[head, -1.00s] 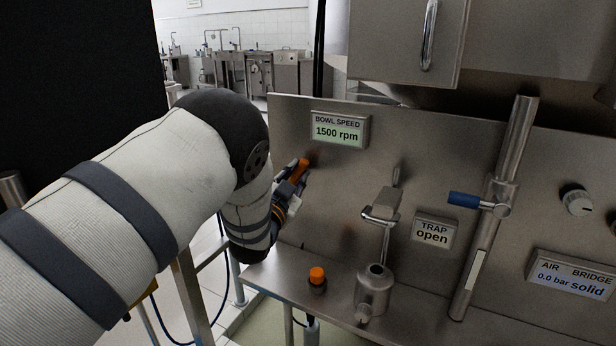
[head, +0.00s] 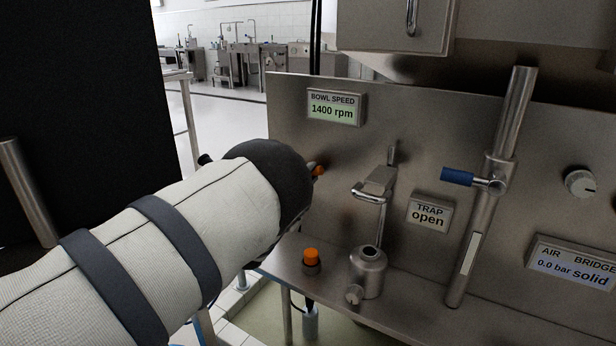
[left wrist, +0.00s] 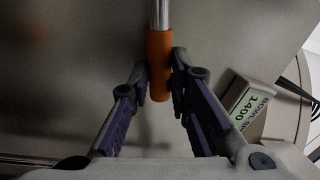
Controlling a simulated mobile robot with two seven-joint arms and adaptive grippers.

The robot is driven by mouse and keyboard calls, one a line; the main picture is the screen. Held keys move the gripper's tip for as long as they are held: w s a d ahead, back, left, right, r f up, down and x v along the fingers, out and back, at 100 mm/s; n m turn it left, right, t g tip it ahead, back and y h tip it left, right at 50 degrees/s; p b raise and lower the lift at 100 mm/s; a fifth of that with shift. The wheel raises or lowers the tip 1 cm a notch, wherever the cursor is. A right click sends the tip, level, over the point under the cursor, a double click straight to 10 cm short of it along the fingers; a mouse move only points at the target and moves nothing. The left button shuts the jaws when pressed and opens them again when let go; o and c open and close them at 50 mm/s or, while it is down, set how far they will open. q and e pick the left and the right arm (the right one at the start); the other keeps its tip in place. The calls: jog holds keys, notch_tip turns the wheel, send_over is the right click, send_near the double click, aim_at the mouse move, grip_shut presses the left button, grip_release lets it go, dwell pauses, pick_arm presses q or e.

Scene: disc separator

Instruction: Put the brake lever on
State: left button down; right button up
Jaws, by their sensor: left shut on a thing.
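The brake lever is a metal rod with an orange grip. In the left wrist view the orange grip (left wrist: 160,50) stands between the fingers of my left gripper (left wrist: 161,74), which is shut on it. In the head view only a small orange part of the lever (head: 319,170) shows past my left arm, close to the steel panel. My arm hides the left gripper and most of the lever there. The bowl speed display (head: 335,107) reads 1400 rpm. My right gripper is not in view.
Right of my arm stand an orange-topped button (head: 311,258), a small steel can (head: 369,272) below a spout (head: 375,186), and a blue-handled valve (head: 457,177) on a slanted pipe. The trap sign (head: 429,213) reads open.

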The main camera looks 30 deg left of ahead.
pick_arm(q)
jog(key=shift+f, duration=0.3)
jog(key=c, duration=1.5)
grip_release()
jog(key=shift+r, duration=0.1)
jog(key=shift+s, duration=0.15)
jog(key=s, duration=0.4)
jog(key=s+f, duration=0.1)
jog(key=s, duration=0.2)
jog(key=s+f, duration=0.1)
jog(key=s, duration=0.3)
jog(key=shift+s+d+f, duration=0.1)
jog(key=shift+s+d, duration=0.1)
jog(key=shift+s, duration=0.1)
